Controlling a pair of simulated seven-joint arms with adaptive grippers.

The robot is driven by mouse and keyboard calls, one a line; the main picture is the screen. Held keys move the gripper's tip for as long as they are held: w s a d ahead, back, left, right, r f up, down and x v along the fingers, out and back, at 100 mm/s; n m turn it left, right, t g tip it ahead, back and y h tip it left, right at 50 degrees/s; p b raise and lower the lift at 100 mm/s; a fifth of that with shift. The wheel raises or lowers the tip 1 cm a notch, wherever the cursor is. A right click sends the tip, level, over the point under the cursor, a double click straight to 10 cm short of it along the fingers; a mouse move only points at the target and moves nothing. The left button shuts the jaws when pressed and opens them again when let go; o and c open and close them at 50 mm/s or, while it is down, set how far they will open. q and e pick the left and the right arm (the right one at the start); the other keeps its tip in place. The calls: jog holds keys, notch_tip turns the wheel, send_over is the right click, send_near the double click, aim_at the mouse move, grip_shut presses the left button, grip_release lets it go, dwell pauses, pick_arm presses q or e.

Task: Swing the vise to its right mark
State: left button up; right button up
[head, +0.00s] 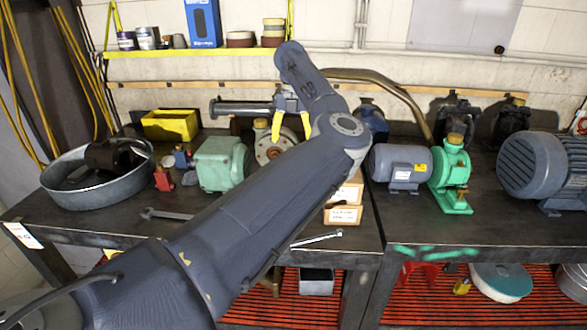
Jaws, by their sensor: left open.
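The vise (238,107) appears to be the dark grey piece with a horizontal bar at the back of the bench, in the head view. Its right part is hidden behind my left gripper. My left gripper (291,136) is open, its two yellow fingers pointing down at the vise's right end. I cannot tell whether the fingers touch it. My left arm crosses the picture from the lower left and hides part of the bench. I cannot make out a right mark. My right gripper is not in view.
A yellow box (170,125) and a round metal tub (70,198) are at left. Blue-grey motors (400,166) and a green pump (452,180) stand at right. A wrench (168,214) lies in front.

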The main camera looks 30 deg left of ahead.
pick_arm(q)
notch_tip(320, 180, down, 11)
jog(key=shift+f, duration=0.15)
dwell(0.4)
jog(key=shift+c, duration=0.5)
jog(key=c, duration=1.5)
